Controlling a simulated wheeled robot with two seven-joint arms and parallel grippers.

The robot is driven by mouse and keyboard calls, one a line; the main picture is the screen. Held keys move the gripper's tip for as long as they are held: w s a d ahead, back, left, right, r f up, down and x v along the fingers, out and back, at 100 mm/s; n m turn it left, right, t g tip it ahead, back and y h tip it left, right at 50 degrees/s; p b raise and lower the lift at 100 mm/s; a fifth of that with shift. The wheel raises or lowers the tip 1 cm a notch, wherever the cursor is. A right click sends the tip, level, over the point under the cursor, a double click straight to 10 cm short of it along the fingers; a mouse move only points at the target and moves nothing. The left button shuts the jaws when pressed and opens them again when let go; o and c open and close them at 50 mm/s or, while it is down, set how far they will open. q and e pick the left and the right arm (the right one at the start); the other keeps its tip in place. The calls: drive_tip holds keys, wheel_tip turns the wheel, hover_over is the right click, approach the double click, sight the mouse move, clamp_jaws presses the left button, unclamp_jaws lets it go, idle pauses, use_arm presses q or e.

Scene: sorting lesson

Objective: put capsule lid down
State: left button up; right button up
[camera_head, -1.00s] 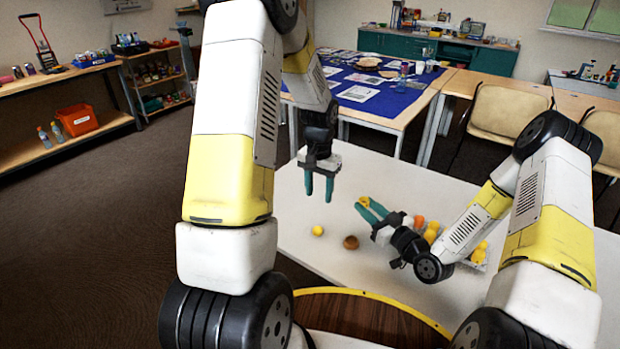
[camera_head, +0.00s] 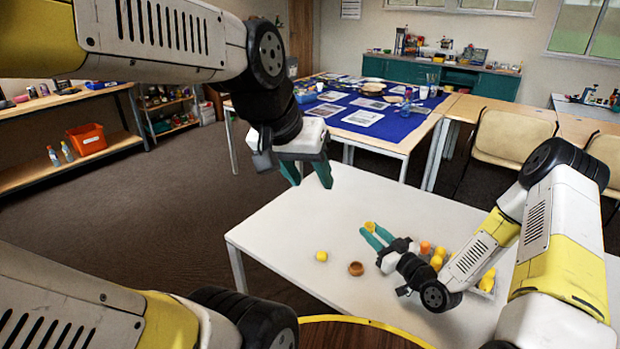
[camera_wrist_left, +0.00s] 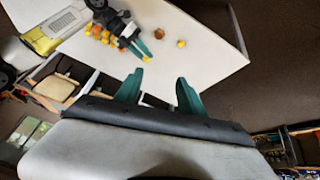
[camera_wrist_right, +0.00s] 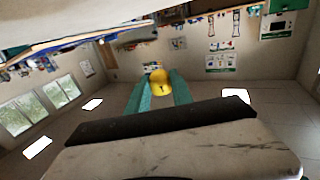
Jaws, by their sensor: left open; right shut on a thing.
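My right gripper (camera_head: 372,237) is low over the white table, shut on a small yellow piece, likely the capsule lid (camera_head: 370,227). The lid also shows between the fingertips in the right wrist view (camera_wrist_right: 160,84). I cannot tell whether it touches the table. My left gripper (camera_head: 308,178) is open and empty, raised beyond the table's far left edge; its spread fingers show in the left wrist view (camera_wrist_left: 158,88). A small yellow piece (camera_head: 321,256) and a brown, cup-like round piece (camera_head: 356,269) stand on the table, left of my right gripper.
Several yellow and orange pieces (camera_head: 437,262) stand right of my right gripper, partly hidden by my arm. The white table (camera_head: 290,225) is bare at its left and far sides. A table with a blue cloth (camera_head: 375,118) and chairs (camera_head: 513,125) stand behind.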

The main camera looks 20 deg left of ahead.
use_arm(q)
drive_tip(key=shift+s+d+r+t, duration=0.1)
drive_tip(key=shift+s+r+t, duration=0.05)
drive_tip(key=shift+s, duration=0.5)
drive_tip(key=shift+s+d+r+t, duration=0.1)
drive_tip(key=shift+s+t, duration=0.05)
drive_tip(key=shift+s, duration=0.45)
